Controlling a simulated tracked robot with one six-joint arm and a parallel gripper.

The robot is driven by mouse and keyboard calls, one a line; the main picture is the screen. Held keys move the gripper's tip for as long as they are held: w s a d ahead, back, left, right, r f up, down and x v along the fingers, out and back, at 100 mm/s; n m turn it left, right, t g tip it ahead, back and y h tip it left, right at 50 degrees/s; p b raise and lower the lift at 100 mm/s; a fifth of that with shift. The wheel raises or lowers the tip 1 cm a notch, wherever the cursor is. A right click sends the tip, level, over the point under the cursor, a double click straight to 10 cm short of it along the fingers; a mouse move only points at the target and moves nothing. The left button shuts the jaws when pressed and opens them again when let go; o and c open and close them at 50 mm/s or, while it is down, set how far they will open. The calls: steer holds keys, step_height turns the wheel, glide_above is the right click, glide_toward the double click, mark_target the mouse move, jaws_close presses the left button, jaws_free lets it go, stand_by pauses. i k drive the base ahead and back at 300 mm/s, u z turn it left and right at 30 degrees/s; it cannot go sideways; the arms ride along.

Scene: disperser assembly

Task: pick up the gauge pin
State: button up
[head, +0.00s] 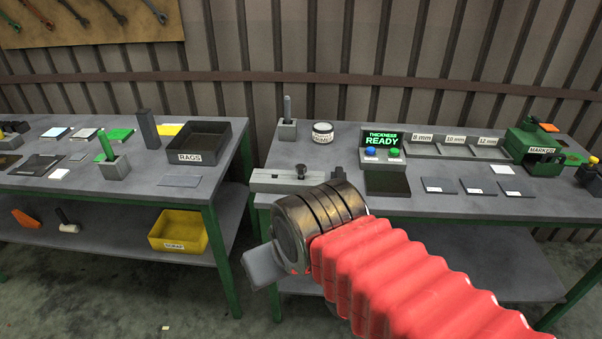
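No part carries a readable gauge pin label. A thin grey pin (287,106) stands upright in a small grey block (287,130) at the back left of the right bench. A green pin (105,143) stands slightly tilted in another grey block (115,166) on the left bench. I cannot tell for certain which one is the gauge pin. My gripper (262,267) is in front of the right bench's left end, apart from both pins. Only a pale grey finger part shows beyond the dark wrist; the rest is hidden, so its opening is unclear.
The right bench holds a white jar (323,132), a fixture with a dark knob (301,172), a lit READY display (383,140), labelled bins (470,155) and a green marker machine (540,145). A RAGS tray (229,139) stands on the left bench. A gap separates the benches.

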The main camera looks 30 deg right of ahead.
mark_target(301, 168)
steer(key=i, duration=1)
